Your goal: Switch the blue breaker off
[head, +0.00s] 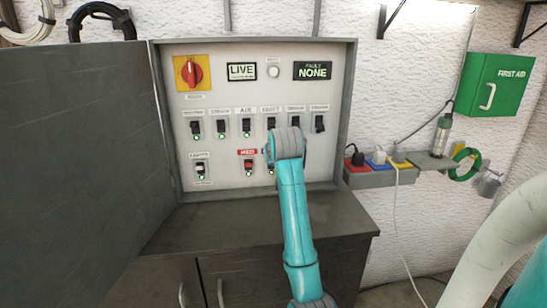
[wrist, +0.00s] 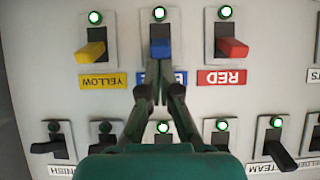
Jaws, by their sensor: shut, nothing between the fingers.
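The blue breaker (wrist: 160,47) is at the top centre of the wrist view, with a blue lever and a lit green lamp (wrist: 159,13). Its label is mostly hidden behind my fingers. My gripper (wrist: 155,70) is shut and empty, its fingertips at the near edge of the blue lever. I cannot tell whether they touch it. The yellow breaker (wrist: 92,50) and red breaker (wrist: 230,46) stand on either side, both with lit green lamps. In the head view my arm hides my gripper and nearly all of the blue breaker; the red breaker (head: 249,165) shows beside it.
The breaker panel (head: 223,185) has an upper row of black switches and a lights breaker (head: 200,168) at lower left. Its open door (head: 75,160) blocks the left. A dark cabinet top (head: 225,222) lies below. A socket strip (head: 375,178) is on the right wall.

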